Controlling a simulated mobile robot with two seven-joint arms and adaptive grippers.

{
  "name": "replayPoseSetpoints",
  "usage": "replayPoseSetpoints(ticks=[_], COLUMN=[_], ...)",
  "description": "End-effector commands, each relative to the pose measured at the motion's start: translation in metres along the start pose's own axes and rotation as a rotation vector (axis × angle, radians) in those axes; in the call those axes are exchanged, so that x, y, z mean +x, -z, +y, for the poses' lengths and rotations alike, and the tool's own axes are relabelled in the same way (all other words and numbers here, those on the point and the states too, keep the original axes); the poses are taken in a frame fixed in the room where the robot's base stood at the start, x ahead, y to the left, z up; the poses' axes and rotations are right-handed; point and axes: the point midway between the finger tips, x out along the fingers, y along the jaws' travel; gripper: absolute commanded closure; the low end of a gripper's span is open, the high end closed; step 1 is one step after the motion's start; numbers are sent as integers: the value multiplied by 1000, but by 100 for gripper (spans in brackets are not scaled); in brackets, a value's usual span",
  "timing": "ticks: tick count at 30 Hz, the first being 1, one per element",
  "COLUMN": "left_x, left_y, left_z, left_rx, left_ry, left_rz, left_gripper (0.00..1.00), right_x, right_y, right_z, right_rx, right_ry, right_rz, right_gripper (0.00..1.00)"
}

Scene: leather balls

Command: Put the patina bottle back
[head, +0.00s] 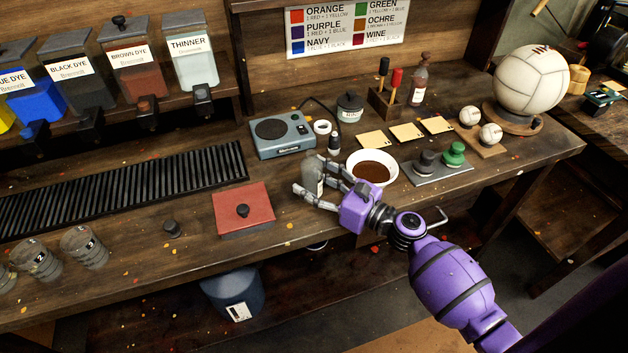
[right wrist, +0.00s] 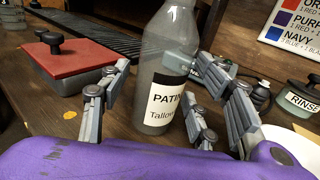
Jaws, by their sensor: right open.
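The patina bottle (head: 313,178) is grey, with a white label and dark band partly reading "PATIN" and "Tallow" in the right wrist view (right wrist: 160,102). It stands upright on the workbench, left of the white bowl of brown liquid (head: 373,171). My right gripper (head: 316,184) is open, with its fingers on both sides of the bottle. In the right wrist view, the fingers (right wrist: 150,95) flank the bottle; I cannot tell whether any touch it. My left gripper is not in view.
A scale (head: 283,133) and dark lidded jar (head: 350,107) stand behind the bottle. A red lidded box (head: 243,209) is to its left. A reddish bottle (head: 419,82) stands by a tool block. Bare bench lies between box and bottle.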

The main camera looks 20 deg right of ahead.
Motion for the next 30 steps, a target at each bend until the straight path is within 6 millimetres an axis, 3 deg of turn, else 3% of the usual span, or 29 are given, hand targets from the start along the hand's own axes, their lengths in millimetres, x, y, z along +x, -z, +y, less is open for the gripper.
replayPoseSetpoints(ticks=[5,15,21,30], left_x=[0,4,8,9], left_y=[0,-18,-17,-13], left_z=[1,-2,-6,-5], left_rx=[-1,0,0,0], left_ry=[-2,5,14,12], left_rz=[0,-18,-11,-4], left_gripper=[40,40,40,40], right_x=[-10,-82,-111,-120], right_y=[-2,2,-1,-4], right_z=[0,0,0,0], right_rx=[1,4,2,-1], right_ry=[1,2,2,0], right_rz=[1,6,3,0], right_gripper=[43,43,43,43])
